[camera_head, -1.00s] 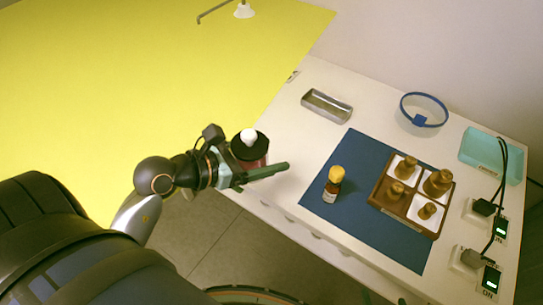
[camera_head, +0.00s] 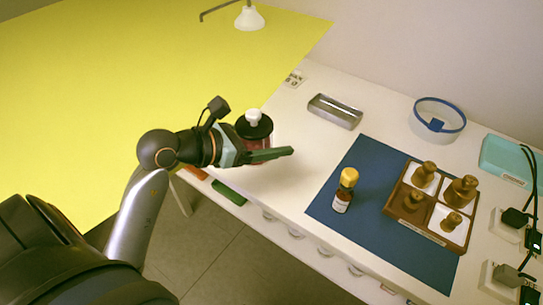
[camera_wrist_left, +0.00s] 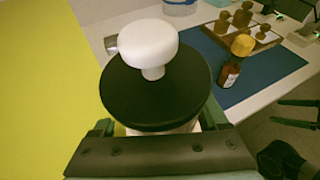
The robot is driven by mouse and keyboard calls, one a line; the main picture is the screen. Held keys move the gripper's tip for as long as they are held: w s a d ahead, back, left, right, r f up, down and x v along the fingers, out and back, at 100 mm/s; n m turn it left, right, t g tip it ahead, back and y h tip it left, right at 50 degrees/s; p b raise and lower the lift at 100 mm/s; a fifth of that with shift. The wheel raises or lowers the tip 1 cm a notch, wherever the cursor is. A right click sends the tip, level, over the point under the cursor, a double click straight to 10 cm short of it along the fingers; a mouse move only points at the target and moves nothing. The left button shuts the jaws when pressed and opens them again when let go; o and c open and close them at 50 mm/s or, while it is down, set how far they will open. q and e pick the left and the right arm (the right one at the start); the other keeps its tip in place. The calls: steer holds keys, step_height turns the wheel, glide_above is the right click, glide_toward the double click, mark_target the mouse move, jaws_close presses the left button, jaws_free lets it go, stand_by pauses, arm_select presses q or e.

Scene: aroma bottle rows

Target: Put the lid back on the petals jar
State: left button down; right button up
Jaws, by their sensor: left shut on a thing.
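The petals jar (camera_head: 258,144) shows as a reddish body under its black lid (camera_head: 253,126), which has a white knob (camera_head: 253,117). My left gripper (camera_head: 270,155) is shut around the jar's body, below the lid, at the left of the white table. In the left wrist view the lid (camera_wrist_left: 155,92) and knob (camera_wrist_left: 148,42) fill the middle and hide most of the jar. The lid sits over the jar; its seating is hidden. My right gripper (camera_wrist_left: 296,112) shows at the right of the left wrist view, its dark green fingers apart and empty.
A brown bottle with a yellow cap (camera_head: 346,190) stands on the blue mat (camera_head: 335,220). A wooden tray (camera_head: 405,215) with several brown bottles is beside it. A metal tray (camera_head: 335,111), a blue-rimmed bowl (camera_head: 437,120) and a teal tray (camera_head: 505,155) stand behind.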

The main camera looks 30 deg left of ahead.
arm_select(q)
steer(key=w+a+f, duration=0.1)
steer(key=w+f, duration=0.1)
steer(key=w+a+f+b, duration=0.1)
steer(key=w+f, duration=0.1)
steer(key=w+a+f, duration=0.1)
steer(key=w+f, duration=0.1)
steer(key=shift+w+a+b, duration=0.15)
steer(key=shift+a+b, duration=0.1)
steer(key=shift+b, duration=0.15)
steer(key=shift+w+a+f, duration=0.1)
steer(key=shift+w+f, duration=0.05)
steer(key=shift+f, duration=0.05)
arm_select(e)
steer(key=shift+s+d+f, duration=0.2)
steer(key=shift+d+f, duration=0.1)
steer(key=shift+f, duration=0.45)
arm_select(q)
steer(key=f, duration=0.2)
steer(key=b, duration=0.1)
steer(key=shift+w+a+f, duration=0.1)
steer(key=shift+w+f, duration=0.15)
steer(key=shift+f, duration=0.55)
arm_select(e)
steer(key=w+r+t, duration=0.2)
steer(key=w+r, duration=0.1)
